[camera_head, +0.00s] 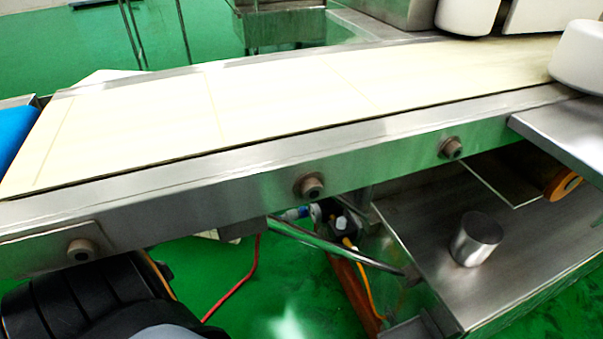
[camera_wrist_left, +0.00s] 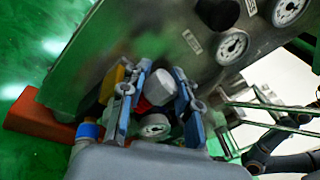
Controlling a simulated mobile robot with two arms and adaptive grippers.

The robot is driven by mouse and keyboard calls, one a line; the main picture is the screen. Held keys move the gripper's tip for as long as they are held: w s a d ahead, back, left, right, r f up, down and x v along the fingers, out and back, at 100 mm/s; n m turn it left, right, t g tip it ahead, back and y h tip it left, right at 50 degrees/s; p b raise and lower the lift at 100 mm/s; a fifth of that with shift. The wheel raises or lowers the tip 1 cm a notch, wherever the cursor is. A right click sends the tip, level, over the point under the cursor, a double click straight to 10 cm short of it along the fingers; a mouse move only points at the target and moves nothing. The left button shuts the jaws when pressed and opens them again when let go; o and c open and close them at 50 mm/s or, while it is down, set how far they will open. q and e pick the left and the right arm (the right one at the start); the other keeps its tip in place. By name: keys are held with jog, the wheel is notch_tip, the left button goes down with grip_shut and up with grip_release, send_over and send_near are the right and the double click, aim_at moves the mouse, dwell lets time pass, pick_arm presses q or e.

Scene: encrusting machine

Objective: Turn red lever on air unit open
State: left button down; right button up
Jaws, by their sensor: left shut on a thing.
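In the left wrist view the two blue fingers of my left gripper (camera_wrist_left: 160,100) are at the air unit. A small patch of the red lever (camera_wrist_left: 143,105) shows between them, and the gripper is shut on it. Most of the lever is hidden by the fingers and by a grey-white knob (camera_wrist_left: 165,88). A small round gauge (camera_wrist_left: 154,126) sits just below the knob, between the fingers. In the head view my left arm comes in at the lower left, and its gripper is out of sight. My right gripper is in neither view.
A conveyor with a cream belt (camera_head: 270,95) and steel side rail (camera_head: 230,195) crosses the head view. Below it are a slanted steel rod (camera_head: 340,248), a red hose (camera_head: 245,285) and a steel shelf with a metal cylinder (camera_head: 477,238). A gauge panel (camera_wrist_left: 150,45) is close to the gripper.

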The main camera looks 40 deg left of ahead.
pick_arm(q)
jog(key=shift+s+d+f, duration=0.2)
jog(key=shift+d+f, duration=0.1)
jog(key=shift+f, duration=0.1)
jog(key=c, duration=1)
grip_release()
jog(key=shift+o, duration=0.2)
jog(key=shift+a+r, duration=0.1)
jog(key=shift+r, duration=0.05)
jog(key=v, duration=1.2)
